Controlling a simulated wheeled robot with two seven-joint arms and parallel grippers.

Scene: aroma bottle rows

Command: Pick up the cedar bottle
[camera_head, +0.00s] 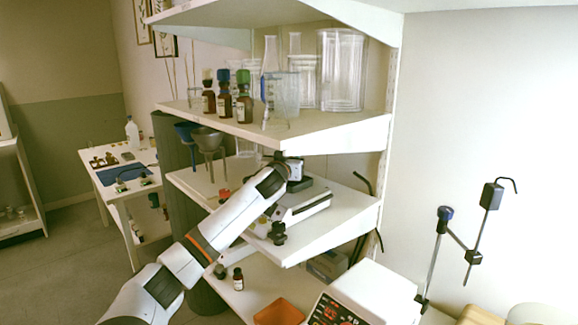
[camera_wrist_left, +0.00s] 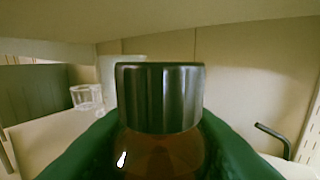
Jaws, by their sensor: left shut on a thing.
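My left arm reaches from the lower left to the middle shelf in the head view, and its gripper (camera_head: 284,166) is over that shelf. In the left wrist view a brown bottle with a ribbed black cap (camera_wrist_left: 160,97) stands upright between the dark green fingers of my left gripper (camera_wrist_left: 160,152). The gripper is shut on this bottle. Its label is hidden, so I cannot read whether it says cedar. My right gripper is not in view.
Funnels (camera_head: 207,142) stand on the middle shelf. Below are another brown bottle (camera_head: 238,280) and an orange tray (camera_head: 279,314).

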